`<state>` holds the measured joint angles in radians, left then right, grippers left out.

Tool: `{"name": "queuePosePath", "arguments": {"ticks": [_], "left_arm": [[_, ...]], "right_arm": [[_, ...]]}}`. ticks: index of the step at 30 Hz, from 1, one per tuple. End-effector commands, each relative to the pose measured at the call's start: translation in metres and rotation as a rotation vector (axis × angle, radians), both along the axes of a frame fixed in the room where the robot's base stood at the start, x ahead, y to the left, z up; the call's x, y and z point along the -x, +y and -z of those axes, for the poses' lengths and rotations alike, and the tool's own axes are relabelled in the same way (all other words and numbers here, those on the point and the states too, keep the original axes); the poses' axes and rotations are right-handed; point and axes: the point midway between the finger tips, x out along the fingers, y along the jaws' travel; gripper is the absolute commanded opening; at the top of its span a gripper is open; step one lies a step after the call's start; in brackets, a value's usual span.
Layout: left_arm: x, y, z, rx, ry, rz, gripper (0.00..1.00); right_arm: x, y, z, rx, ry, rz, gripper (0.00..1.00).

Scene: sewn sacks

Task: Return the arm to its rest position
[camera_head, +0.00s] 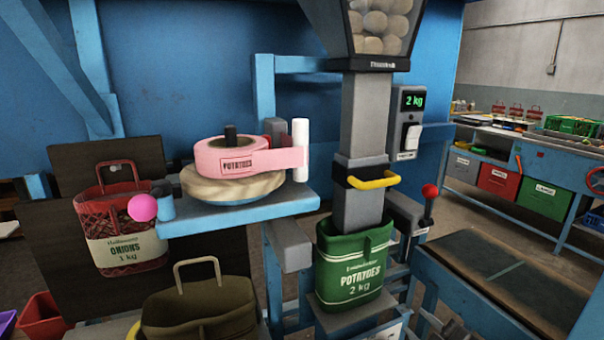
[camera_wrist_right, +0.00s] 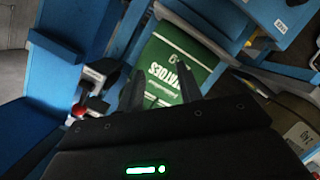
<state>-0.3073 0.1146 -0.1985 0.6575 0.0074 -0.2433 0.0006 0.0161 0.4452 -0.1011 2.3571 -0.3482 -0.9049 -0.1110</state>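My right gripper (camera_wrist_right: 160,80) shows in the right wrist view, its two dark fingers apart with nothing held between them. Beyond the fingers is the green potato sack (camera_wrist_right: 180,60), at a distance I cannot tell. In the head view this sack (camera_head: 352,270) hangs upright and open around the lower end of the grey filling spout (camera_head: 362,200), marked 2 kg. I cannot make out either gripper in the head view, and my left gripper is in no view.
A blue shelf (camera_head: 245,215) carries a pink label roll (camera_head: 240,158). A red-knobbed lever (camera_head: 429,200) stands right of the spout. A red onion sack (camera_head: 120,225) hangs at left, with an olive sack (camera_head: 205,308) below. A workbench (camera_head: 500,140) stands behind right.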

Motion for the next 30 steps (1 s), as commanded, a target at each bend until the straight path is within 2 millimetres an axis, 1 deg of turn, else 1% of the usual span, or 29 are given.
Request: {"name": "queuePosePath", "arguments": {"ticks": [1,2,3,5,6,8,9,11,12,14,15,17,18,20,21,23,24,26,29,30], "left_arm": [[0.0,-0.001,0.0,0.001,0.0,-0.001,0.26],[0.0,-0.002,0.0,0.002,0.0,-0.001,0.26],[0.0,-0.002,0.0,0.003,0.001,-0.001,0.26],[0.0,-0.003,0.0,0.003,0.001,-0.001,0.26],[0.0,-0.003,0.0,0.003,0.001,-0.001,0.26],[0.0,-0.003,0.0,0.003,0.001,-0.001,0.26],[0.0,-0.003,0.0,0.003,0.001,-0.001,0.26],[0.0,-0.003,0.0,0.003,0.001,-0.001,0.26],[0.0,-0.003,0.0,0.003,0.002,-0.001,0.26],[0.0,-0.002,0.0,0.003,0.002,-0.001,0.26],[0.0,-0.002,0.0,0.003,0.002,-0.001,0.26],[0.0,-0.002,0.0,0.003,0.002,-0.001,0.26],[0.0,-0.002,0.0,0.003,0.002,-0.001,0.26],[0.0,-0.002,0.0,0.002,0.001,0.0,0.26],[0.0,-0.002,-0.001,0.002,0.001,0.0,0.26],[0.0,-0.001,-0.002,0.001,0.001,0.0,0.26],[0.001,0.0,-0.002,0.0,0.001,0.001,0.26],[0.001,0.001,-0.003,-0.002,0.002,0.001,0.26],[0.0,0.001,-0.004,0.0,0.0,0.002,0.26],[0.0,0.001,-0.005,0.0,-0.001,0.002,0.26]], "right_arm": [[0.024,-0.001,0.038,-0.065,0.129,0.073,0.36],[0.039,-0.002,0.058,-0.099,0.201,0.12,0.36],[0.058,-0.004,0.082,-0.137,0.293,0.178,0.36],[0.087,-0.006,0.111,-0.188,0.415,0.255,0.36],[0.106,-0.006,0.128,-0.214,0.488,0.3,0.36],[0.132,-0.006,0.147,-0.247,0.585,0.36,0.36],[0.148,-0.006,0.158,-0.268,0.643,0.396,0.36],[0.172,-0.005,0.172,-0.293,0.724,0.445,0.36],[0.187,-0.004,0.18,-0.309,0.774,0.476,0.36],[0.209,-0.002,0.191,-0.33,0.846,0.519,0.36],[0.224,-0.001,0.197,-0.343,0.892,0.546,0.36],[0.245,0.002,0.204,-0.363,0.96,0.587,0.36],[0.259,0.003,0.209,-0.375,1.003,0.613,0.36],[0.278,0.006,0.215,-0.391,1.065,0.651,0.36],[0.268,0.005,0.23,-0.381,1.059,0.647,0.36],[0.263,0.005,0.249,-0.375,1.063,0.646,0.36],[0.261,0.006,0.261,-0.371,1.067,0.646,0.36],[0.258,0.006,0.281,-0.368,1.075,0.647,0.36],[0.255,0.007,0.317,-0.361,1.089,0.649,0.36],[0.256,0.007,0.333,-0.358,1.095,0.65,0.36]]}}
